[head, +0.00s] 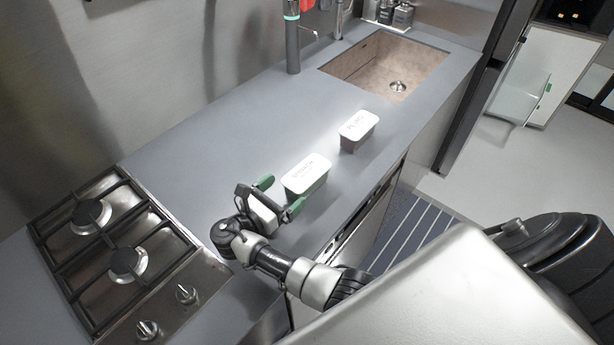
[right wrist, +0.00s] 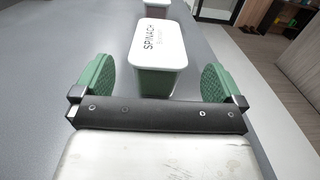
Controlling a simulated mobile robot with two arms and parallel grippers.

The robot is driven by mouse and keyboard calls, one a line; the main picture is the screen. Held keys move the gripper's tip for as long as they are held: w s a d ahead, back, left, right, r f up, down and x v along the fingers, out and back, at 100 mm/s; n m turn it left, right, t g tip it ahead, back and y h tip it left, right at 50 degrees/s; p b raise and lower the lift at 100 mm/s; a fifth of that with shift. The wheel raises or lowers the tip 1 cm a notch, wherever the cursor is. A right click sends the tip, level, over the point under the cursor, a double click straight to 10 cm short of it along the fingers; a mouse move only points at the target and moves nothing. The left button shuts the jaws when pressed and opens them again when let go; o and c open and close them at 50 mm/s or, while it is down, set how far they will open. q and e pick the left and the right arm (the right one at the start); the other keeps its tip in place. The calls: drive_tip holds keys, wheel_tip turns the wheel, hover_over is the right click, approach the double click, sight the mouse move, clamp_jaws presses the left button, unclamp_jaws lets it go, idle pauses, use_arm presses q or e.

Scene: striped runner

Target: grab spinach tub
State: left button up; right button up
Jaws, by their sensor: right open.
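The spinach tub (head: 306,175) is a green tub with a white lid on the grey counter. Its lid reads "SPINACH" in the right wrist view (right wrist: 158,50). My right gripper (head: 279,196) is open, with green finger pads, just to the left of the tub. In the right wrist view the open fingers (right wrist: 157,85) stand on either side of the tub's near end, with nothing held between them. My left gripper is not in view.
A second white-lidded tub (head: 357,130) with a darker body stands beyond the spinach tub. A gas hob (head: 112,262) is at the left, a sink (head: 385,65) at the back. The counter (head: 200,150) behind the tubs is clear.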

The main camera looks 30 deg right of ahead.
sight(297, 181)
drive_tip(key=shift+w+d, duration=0.25)
drive_tip(key=shift+d, duration=0.15)
drive_tip(key=p+x, duration=0.1)
drive_tip(key=x, duration=0.2)
drive_tip(key=shift+d+r, duration=0.1)
drive_tip(key=shift+d, duration=0.15)
drive_tip(key=shift+w+d, duration=0.15)
drive_tip(key=shift+d, duration=0.3)
drive_tip(key=shift+a, duration=0.1)
drive_tip(key=c, duration=1)
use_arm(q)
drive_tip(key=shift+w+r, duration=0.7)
